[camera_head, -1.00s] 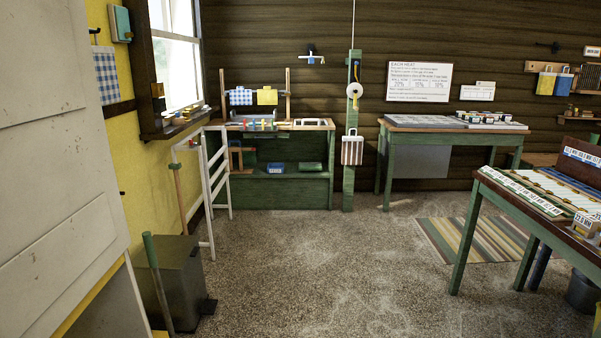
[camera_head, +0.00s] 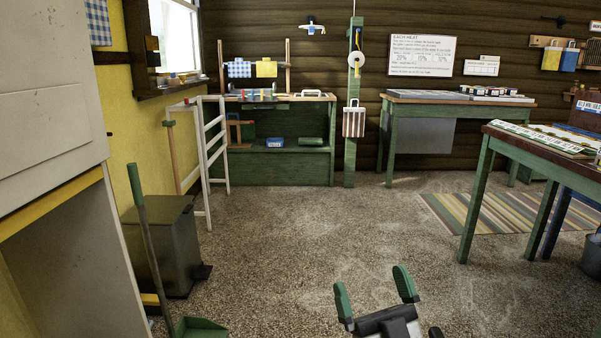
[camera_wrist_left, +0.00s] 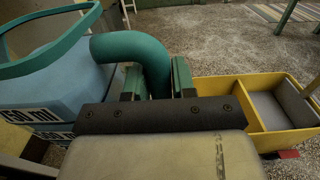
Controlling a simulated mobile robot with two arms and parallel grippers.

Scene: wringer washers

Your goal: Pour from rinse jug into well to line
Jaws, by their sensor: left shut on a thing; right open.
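In the left wrist view, a blue jug (camera_wrist_left: 45,85) with a teal rim and a thick curved teal handle (camera_wrist_left: 135,45) fills the left side. White labels with large black print, partly cut off, are on its body. My left gripper (camera_wrist_left: 158,82) is shut on the handle, one green finger on each side of it. The jug's inside and any liquid are hidden. My right gripper (camera_head: 376,290) is open and empty, low in the head view above the speckled floor. I cannot pick out the well or its line in these frames.
A yellow box (camera_wrist_left: 240,85) with a divider lies right of the jug in the left wrist view. In the head view, a dark bin (camera_head: 163,245) and green-handled dustpan (camera_head: 200,327) stand left. A green table (camera_head: 480,195) is at right. The middle floor is clear.

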